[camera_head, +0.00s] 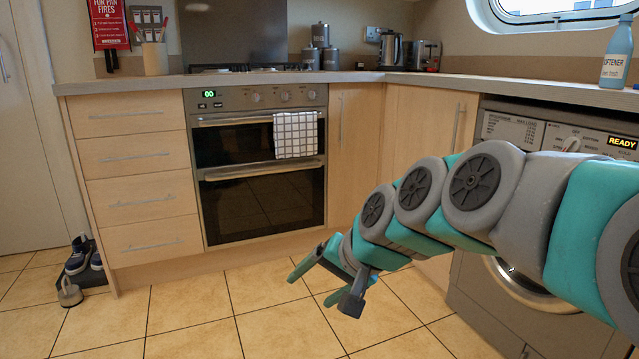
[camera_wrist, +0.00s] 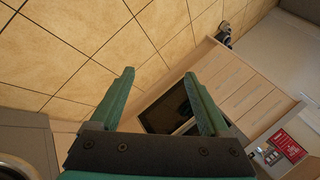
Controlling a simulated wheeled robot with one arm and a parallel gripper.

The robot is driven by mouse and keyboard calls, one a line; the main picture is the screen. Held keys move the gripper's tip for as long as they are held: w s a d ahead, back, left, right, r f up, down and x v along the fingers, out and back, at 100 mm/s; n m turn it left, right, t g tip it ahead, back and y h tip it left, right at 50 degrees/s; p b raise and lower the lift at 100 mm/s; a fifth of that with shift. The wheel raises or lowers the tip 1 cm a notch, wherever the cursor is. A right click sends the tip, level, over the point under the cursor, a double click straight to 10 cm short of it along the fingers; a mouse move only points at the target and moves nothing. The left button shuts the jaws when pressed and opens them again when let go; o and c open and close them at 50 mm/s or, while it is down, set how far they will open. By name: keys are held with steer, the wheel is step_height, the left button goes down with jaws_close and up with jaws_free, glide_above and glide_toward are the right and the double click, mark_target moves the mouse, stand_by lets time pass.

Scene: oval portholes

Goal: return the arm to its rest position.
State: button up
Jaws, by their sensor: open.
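My gripper (camera_head: 318,267) hangs at the end of my teal and grey arm in the head view, above the tiled floor and in front of the oven. The arm reaches in from the right edge and slopes down to the left. In the wrist view, my gripper (camera_wrist: 160,100) shows two teal fingers spread apart with nothing between them. The gripper is open and touches nothing that I can see.
The oven (camera_head: 259,165) with a checked towel (camera_head: 295,135) is behind the gripper. A washing machine (camera_head: 530,290) stands at the right, partly hidden by my arm. The middle floor (camera_head: 190,315) is clear.

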steer(key=s+d+f+n+g+h, duration=0.1)
steer(key=s+d+f+g+h, duration=0.1)
steer(key=s+d+f, duration=0.5)
steer(key=s+d+f+n+g+h, duration=0.1)
steer(key=s+d+f+g+h, duration=0.15)
steer(key=s, duration=0.75)
steer(key=s+d+f+n+g+h, duration=0.1)
steer(key=s+d+f+g, duration=0.2)
steer(key=s+d+f, duration=0.45)
step_height(320, 180, up, 16)
steer(key=s+a+p, duration=0.1)
steer(key=s+p, duration=0.1)
steer(key=p, duration=1.2)
steer(key=shift+s+a+p, duration=0.15)
steer(key=shift+a+p, duration=0.05)
steer(key=shift+p, duration=0.2)
